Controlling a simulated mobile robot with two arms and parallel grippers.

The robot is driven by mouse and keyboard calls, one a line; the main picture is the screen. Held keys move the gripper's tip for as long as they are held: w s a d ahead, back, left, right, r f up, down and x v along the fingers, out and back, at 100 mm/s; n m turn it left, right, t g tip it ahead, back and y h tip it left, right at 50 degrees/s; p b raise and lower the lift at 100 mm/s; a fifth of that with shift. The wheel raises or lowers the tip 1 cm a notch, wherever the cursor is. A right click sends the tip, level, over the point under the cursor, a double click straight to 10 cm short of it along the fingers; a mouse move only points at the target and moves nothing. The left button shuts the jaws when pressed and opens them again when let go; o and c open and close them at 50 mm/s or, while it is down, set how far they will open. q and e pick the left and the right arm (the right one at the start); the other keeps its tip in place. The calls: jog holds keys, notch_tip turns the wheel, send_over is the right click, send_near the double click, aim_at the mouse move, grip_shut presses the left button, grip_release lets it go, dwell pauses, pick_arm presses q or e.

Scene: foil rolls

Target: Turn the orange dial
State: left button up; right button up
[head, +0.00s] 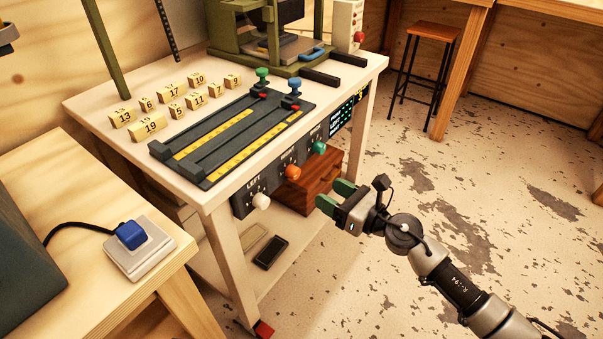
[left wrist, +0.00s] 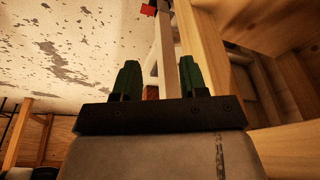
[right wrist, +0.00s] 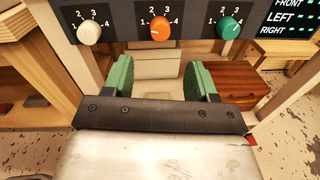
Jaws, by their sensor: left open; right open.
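The orange dial (head: 292,172) sits in the middle of the front panel, between a white dial (head: 261,201) and a green dial (head: 318,148). In the right wrist view the orange dial (right wrist: 159,27) is ringed by numbers 1 to 4, and its pointer seems to face the lower left, near 1. My right gripper (head: 331,196) is open and empty, in front of the panel and apart from it. In the right wrist view the orange dial is beyond and between its green fingers (right wrist: 165,78). My left gripper (left wrist: 158,80) is open and empty, seen only in the left wrist view.
The panel belongs to a white table (head: 88,110) with dark slide rails (head: 215,140) and numbered blocks (head: 149,126). A display (head: 342,118) is right of the dials. A reddish wooden box (head: 316,185) stands below. A wooden bench with a blue plug (head: 131,235) is at left.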

aim_at(298, 174)
jog(key=x, duration=0.8)
jog(key=shift+w+a+b, duration=0.2)
jog(key=shift+a+b, duration=0.05)
jog(key=shift+b, duration=0.15)
pick_arm(q)
jog(key=v, duration=0.2)
jog(key=shift+s+a+r, duration=0.1)
jog(key=shift+s+r, duration=0.05)
jog(key=shift+r, duration=0.2)
pick_arm(e)
jog(key=shift+w+a, duration=0.25)
jog(key=shift+a, duration=0.05)
jog(key=shift+c, duration=0.2)
jog(key=c, duration=0.9)
